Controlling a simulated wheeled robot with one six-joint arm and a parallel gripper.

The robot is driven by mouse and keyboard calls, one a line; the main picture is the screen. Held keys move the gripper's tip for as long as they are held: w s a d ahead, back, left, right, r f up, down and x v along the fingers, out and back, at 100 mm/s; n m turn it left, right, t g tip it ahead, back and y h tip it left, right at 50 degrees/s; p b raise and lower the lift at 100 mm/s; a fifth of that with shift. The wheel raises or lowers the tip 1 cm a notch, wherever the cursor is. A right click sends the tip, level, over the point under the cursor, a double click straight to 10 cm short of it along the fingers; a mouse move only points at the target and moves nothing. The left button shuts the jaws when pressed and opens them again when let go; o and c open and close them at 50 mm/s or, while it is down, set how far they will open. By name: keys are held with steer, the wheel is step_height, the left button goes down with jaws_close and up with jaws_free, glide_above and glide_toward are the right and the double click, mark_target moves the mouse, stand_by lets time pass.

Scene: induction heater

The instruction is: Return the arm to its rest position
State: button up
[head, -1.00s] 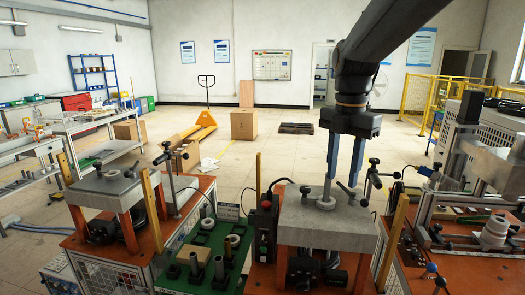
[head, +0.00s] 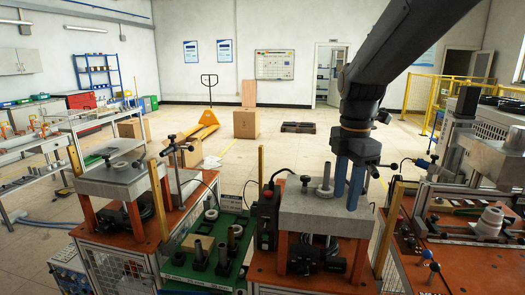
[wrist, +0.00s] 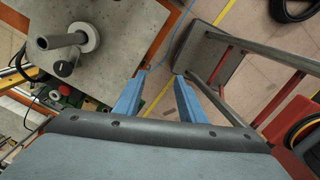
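My gripper (head: 346,203) hangs from the dark arm at the right of centre in the head view. Its two blue fingers point down beside the metal post (head: 325,180) on the grey top plate (head: 300,212) of the middle station. In the wrist view my gripper (wrist: 161,76) is open, with bare floor showing between the fingertips. Nothing is held. The post with its round collar (wrist: 82,38) is to the left of the fingers there, apart from them.
A second station with a grey plate (head: 112,177) stands left. A green board (head: 205,262) with several upright cylinders lies between the stations. An orange table (head: 455,258) with a white stepped part (head: 491,222) is at right. Open floor lies behind, with a cardboard box (head: 246,124).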

steer(key=s+f+m+b, duration=0.3)
steer(key=s+f+m, duration=0.2)
steer(key=f+m, duration=0.5)
steer(key=s+f+m+t+b, duration=0.1)
steer(key=s+f+m+b, duration=0.2)
steer(key=s+f+m, duration=0.3)
step_height(320, 180, down, 5)
steer(key=m, duration=0.4)
steer(key=shift+s+a+m, duration=0.15)
steer(key=shift+s+m, duration=0.05)
steer(key=shift+m, duration=0.2)
